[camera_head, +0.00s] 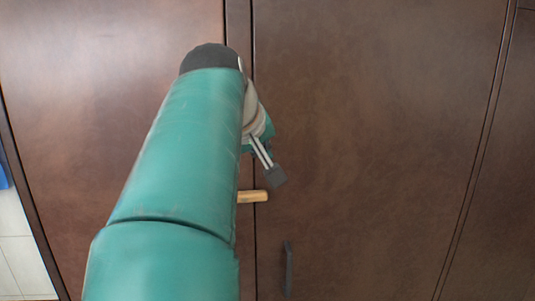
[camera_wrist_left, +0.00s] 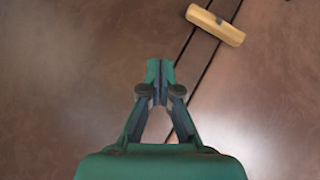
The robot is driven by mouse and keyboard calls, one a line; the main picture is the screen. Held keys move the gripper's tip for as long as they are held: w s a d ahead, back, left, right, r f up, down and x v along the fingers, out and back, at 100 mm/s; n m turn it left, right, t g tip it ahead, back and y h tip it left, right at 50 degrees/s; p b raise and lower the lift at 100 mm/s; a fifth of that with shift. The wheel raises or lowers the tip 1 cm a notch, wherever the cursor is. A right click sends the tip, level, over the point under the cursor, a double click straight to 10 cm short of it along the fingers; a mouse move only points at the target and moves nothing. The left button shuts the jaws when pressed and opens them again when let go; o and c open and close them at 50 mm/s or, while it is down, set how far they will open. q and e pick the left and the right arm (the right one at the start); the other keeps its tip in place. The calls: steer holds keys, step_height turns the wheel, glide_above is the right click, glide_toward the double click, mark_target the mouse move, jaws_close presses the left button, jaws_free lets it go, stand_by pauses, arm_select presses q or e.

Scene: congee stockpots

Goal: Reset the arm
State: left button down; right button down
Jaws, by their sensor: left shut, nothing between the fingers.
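My left arm, green with a dark joint cap, reaches up from the bottom left in the head view. My left gripper (camera_wrist_left: 160,70) is green and shows in the wrist view with its fingertips together and nothing between them. In the head view the gripper is mostly hidden behind the arm's end. It is in front of a brown panelled surface (camera_head: 380,130), apart from the light wooden bar. My right gripper is in neither view.
The light wooden bar (camera_head: 253,196) lies across the dark seam between two brown panels; the wrist view shows it at the top (camera_wrist_left: 215,25). A dark handle (camera_head: 288,268) is below right. Pale tiles (camera_head: 22,255) and a blue edge (camera_head: 3,178) show at far left.

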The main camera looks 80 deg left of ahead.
arm_select(q)
steer(key=shift+d+r, duration=0.2)
steer(key=shift+d, duration=0.05)
stand_by(0.4)
